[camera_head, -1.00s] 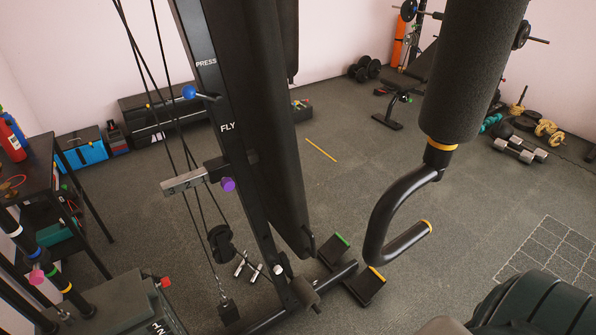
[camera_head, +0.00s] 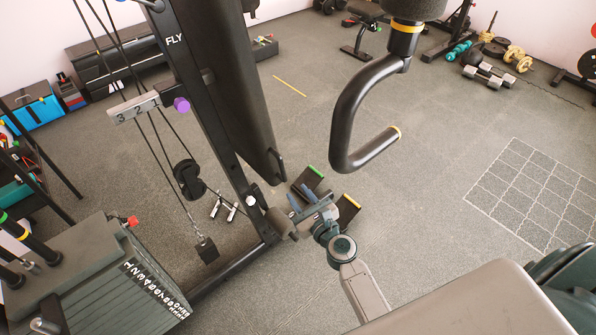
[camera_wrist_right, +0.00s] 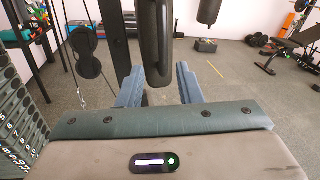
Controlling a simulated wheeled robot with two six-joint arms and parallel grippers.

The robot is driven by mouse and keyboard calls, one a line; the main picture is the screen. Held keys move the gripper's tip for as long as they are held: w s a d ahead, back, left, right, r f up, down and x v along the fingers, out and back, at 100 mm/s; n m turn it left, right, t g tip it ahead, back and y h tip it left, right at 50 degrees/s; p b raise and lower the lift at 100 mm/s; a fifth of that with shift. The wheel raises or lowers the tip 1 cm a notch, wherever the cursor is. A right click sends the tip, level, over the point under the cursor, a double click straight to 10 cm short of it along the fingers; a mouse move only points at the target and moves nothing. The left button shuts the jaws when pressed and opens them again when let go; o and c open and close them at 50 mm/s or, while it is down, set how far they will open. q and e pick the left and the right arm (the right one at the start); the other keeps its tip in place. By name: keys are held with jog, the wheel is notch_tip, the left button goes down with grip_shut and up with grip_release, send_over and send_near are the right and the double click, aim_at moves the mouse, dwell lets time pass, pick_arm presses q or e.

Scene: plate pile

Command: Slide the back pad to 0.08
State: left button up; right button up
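The back pad (camera_head: 238,100) is a long black pad on the machine's tilted upright, with a small dark handle (camera_head: 277,166) at its lower end. A numbered scale bar (camera_head: 133,106) and a purple knob (camera_head: 181,104) sit on the upright's left side. My right gripper (camera_head: 301,197) has blue fingers and is low, just right of the upright's foot, below the pad's lower end. In the right wrist view my right gripper (camera_wrist_right: 160,88) is open and empty. A dark upright part, apparently the pad (camera_wrist_right: 155,40), shows beyond its fingers. My left gripper is not in view.
A curved black handle arm (camera_head: 347,115) hangs to the right of the pad. A weight stack (camera_head: 110,280) stands at lower left. Open floor lies to the right.

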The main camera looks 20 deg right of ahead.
aim_at(284, 170)
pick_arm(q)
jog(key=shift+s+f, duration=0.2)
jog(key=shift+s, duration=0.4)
pick_arm(e)
jog(key=shift+m, duration=0.3)
jog(key=w, duration=0.3)
jog(key=w+a, duration=0.1)
jog(key=w, duration=0.3)
jog(key=w+r, duration=0.1)
jog(key=w, duration=0.2)
jog(key=shift+w+a, duration=0.15)
jog(key=shift+w, duration=0.25)
grip_shut()
